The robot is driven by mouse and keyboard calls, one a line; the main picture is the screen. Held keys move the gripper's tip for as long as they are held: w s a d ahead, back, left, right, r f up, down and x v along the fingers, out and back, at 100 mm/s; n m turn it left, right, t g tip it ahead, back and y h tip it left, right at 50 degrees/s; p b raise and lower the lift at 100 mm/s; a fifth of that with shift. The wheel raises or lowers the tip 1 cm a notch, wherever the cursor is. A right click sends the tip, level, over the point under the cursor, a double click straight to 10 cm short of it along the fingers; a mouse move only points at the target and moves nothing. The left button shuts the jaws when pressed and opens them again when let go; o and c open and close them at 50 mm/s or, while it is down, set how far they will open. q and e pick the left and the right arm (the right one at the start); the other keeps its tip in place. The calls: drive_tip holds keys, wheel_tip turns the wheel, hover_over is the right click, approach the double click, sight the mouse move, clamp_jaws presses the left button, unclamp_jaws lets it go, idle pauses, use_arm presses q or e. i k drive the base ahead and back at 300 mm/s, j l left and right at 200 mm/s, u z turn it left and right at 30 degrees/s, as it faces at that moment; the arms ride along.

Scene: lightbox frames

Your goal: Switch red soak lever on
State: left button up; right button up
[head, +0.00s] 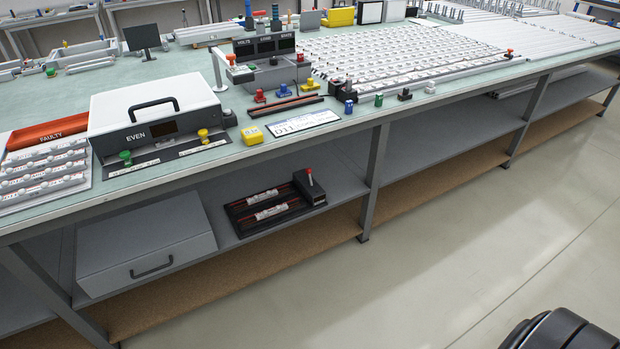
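On the lower shelf, a black rack (262,214) holds two light strips between red rails. Neither of my grippers is in view.
The shelf (341,180) lies under the bench top (220,160), between dark legs (376,165). A grey drawer box (150,250) stands left of the rack. A white case marked EVEN (150,100) sits above.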

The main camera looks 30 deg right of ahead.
sight(308, 170)
drive_tip(key=i+z, duration=0.1)
drive_tip(key=z, duration=0.6)
drive_tip(key=i+j+z, duration=0.15)
drive_tip(key=i+z, duration=0.2)
drive_tip(key=i, duration=0.2)
drive_tip(key=i+j+z, duration=0.35)
drive_tip(key=i, duration=0.25)
drive_tip(key=i+j+z, duration=0.35)
drive_tip(key=i+j, duration=0.05)
drive_tip(key=i, duration=0.1)
